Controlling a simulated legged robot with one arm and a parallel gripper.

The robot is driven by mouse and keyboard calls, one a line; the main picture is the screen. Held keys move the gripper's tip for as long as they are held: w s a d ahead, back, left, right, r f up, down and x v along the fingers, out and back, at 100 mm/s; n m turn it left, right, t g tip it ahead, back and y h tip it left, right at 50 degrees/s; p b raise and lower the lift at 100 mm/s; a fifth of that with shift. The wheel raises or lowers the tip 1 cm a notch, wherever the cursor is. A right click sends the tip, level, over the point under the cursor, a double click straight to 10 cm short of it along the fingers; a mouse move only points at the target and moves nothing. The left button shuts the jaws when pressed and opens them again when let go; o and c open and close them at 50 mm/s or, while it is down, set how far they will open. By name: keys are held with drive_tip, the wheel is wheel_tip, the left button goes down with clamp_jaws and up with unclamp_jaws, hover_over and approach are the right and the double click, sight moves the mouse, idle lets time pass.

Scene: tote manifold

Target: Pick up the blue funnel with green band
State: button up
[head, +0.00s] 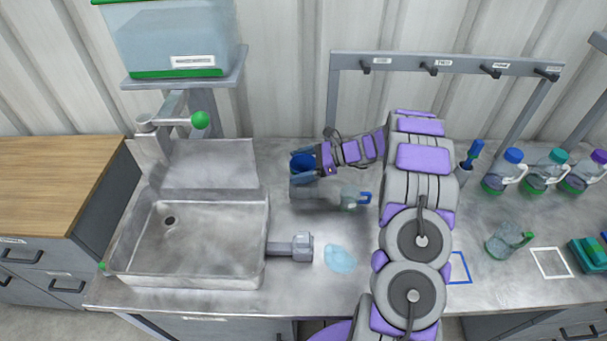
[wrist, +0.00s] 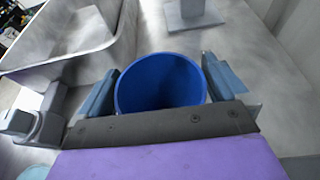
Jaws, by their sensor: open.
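The blue funnel (head: 303,161) stands on the metal counter just right of the sink, partly hidden by my gripper. In the wrist view its round, open blue mouth (wrist: 160,84) faces the camera. I cannot make out the green band in either view. My gripper (head: 300,167) is open, with one finger on each side of the funnel. In the wrist view the fingers (wrist: 163,88) flank its rim closely; I cannot tell if they touch it.
A hook rack (head: 400,60) stands behind. Several bottles (head: 500,180) stand at right.

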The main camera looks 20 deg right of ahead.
drive_tip(key=shift+w+a+f, duration=0.1)
drive_tip(key=shift+a, duration=0.25)
drive_tip(key=shift+c, duration=0.2)
drive_tip(key=c, duration=0.8)
drive_tip(key=shift+o, duration=0.2)
